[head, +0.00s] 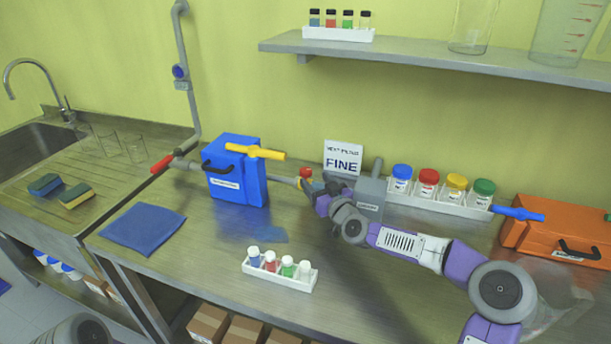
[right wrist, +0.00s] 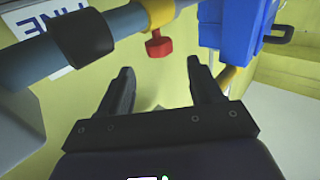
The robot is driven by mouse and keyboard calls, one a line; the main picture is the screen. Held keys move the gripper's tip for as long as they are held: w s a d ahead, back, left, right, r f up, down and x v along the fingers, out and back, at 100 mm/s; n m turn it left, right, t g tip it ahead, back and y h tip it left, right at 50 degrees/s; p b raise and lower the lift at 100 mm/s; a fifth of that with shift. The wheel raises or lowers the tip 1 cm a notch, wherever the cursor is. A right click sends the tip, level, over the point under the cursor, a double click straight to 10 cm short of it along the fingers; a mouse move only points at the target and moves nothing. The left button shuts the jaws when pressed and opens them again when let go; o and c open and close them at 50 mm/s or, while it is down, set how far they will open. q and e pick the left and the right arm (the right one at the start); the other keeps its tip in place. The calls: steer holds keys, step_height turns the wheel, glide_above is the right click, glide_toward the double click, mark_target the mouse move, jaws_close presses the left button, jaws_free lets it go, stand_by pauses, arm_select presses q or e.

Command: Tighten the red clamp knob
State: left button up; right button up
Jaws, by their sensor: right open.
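The red clamp knob (head: 306,172) shows at the horizontal grey pipe, between the blue box and the grey unit. In the right wrist view the red knob (right wrist: 158,46) sticks out from a yellow clamp (right wrist: 158,12) around the pipe. My right gripper (head: 307,188) is at the pipe, close to the knob. In the right wrist view my right gripper (right wrist: 160,66) has its two fingers apart, with nothing between them. The knob appears just beyond the fingertips, between their lines; I see no contact. My left gripper is not in view.
The blue box (head: 236,185) with a yellow handle stands left of the knob. The grey unit (head: 370,200) stands to its right, before a FINE sign (head: 342,158). A white rack (head: 292,279) of small bottles is at the front. Bench around the blue cloth (head: 143,227) is fairly clear.

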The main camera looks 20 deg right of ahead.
mark_target(305, 169)
steer(key=x, duration=0.7)
steer(key=shift+w+f, duration=0.15)
steer(key=shift+w, duration=0.15)
steer(key=c, duration=1)
steer(key=shift+a+r+m+h+p, duration=0.15)
steer(key=shift+m+h+p, duration=0.35)
steer(key=shift+h+p, duration=0.25)
steer(key=shift+a+r+m+h+p, duration=0.15)
steer(key=shift+m+h+p, duration=0.4)
steer(key=shift+h, duration=0.3)
steer(key=m+h+p, duration=0.2)
steer(key=h+p, duration=0.1)
steer(key=h, duration=0.1)
steer(key=shift+d+m, duration=0.15)
steer(key=shift+m, duration=0.1)
steer(key=shift+d+f+m+g+h+p, duration=0.15)
steer(key=shift+m+g+h+p, duration=0.15)
steer(key=shift+m+h+p, duration=0.7)
steer(key=shift+h+b, duration=0.3)
steer(key=shift+h, duration=0.1)
steer(key=o, duration=1)
steer(key=shift+f, duration=0.1)
